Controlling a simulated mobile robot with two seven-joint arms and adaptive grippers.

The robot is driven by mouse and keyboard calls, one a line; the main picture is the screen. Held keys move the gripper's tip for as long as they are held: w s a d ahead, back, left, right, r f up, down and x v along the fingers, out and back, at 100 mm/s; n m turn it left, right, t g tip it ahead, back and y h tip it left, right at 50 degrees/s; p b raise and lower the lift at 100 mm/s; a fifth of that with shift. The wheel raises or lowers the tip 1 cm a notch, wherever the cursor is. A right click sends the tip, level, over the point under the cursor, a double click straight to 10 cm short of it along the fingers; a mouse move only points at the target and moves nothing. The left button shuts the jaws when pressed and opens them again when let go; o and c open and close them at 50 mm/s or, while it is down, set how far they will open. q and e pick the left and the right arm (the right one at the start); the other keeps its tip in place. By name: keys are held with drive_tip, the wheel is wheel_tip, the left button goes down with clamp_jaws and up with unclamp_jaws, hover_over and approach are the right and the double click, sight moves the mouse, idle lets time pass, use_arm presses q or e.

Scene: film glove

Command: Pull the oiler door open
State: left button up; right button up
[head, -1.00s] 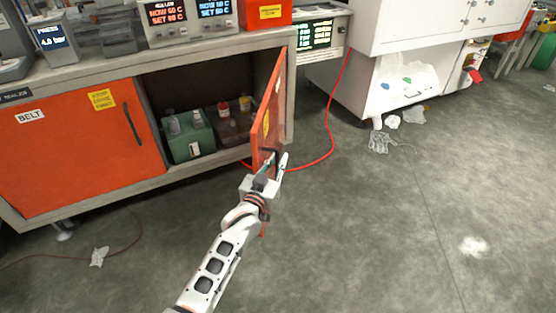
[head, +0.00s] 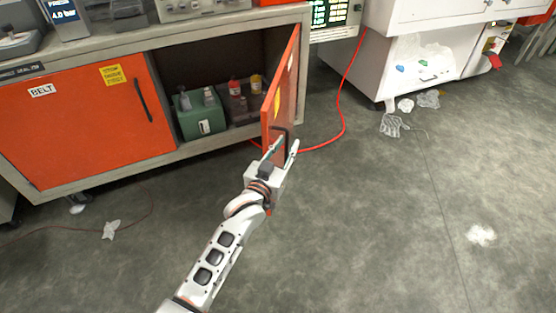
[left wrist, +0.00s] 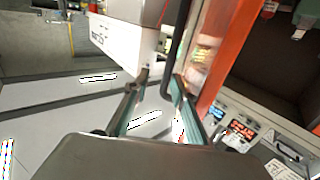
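The oiler door (head: 281,95) is the orange right-hand cabinet door, standing swung out with the cabinet interior showing behind it. Its dark bar handle (head: 285,136) is on the outer face near the free edge. My left gripper (head: 281,147) is at that edge with its two fingers apart. In the left wrist view, the handle (left wrist: 174,40) reaches down toward the gap between the open fingertips (left wrist: 160,76); whether it touches a finger I cannot tell. My right gripper is not in view.
Inside the cabinet are a green box (head: 200,120) and red-capped and yellow-capped containers (head: 235,88). The orange BELT door (head: 80,120) is shut at left. A red hose (head: 342,110) runs over the floor behind the door. The floor at right is mostly clear.

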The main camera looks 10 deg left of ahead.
use_arm(q)
drive_tip(key=v, duration=0.8)
drive_tip(key=shift+s+d+r, duration=0.1)
drive_tip(key=shift+d, duration=0.05)
